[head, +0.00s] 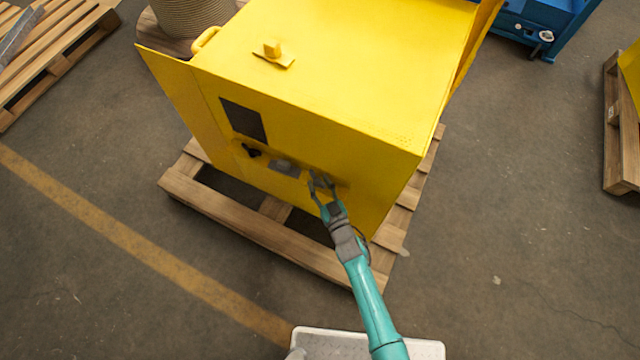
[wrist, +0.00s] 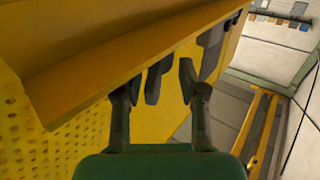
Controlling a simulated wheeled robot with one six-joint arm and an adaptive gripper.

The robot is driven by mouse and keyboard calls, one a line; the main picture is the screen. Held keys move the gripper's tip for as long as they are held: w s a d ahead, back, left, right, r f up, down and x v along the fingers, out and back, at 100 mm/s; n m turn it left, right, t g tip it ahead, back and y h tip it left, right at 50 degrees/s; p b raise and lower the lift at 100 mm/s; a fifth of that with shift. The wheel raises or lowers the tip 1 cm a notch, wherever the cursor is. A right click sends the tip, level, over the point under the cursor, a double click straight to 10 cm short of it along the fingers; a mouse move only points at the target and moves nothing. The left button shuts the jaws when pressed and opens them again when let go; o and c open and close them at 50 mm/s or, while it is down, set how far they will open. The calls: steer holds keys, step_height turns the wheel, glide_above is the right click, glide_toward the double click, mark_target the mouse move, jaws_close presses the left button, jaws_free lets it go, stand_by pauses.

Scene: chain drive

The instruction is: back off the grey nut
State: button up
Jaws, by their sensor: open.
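A yellow chain-drive housing (head: 330,75) stands on a wooden pallet. My gripper (head: 321,183) is at the lower right of its front face, with open fingers pointing at the panel. In the wrist view my gripper (wrist: 162,88) is under a yellow ledge (wrist: 120,65). A dark grey piece (wrist: 154,82) shows between or just beyond the fingertips; I cannot tell whether it is the grey nut or whether the fingers touch it. Another dark grey part (wrist: 210,48) is farther along. In the head view no nut can be clearly made out near the fingers.
Left of my gripper on the panel are a grey block (head: 284,168), a black knob (head: 251,151) and a dark rectangular plate (head: 243,119). The pallet (head: 250,232) juts out below the housing.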

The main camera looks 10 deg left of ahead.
jaws_close()
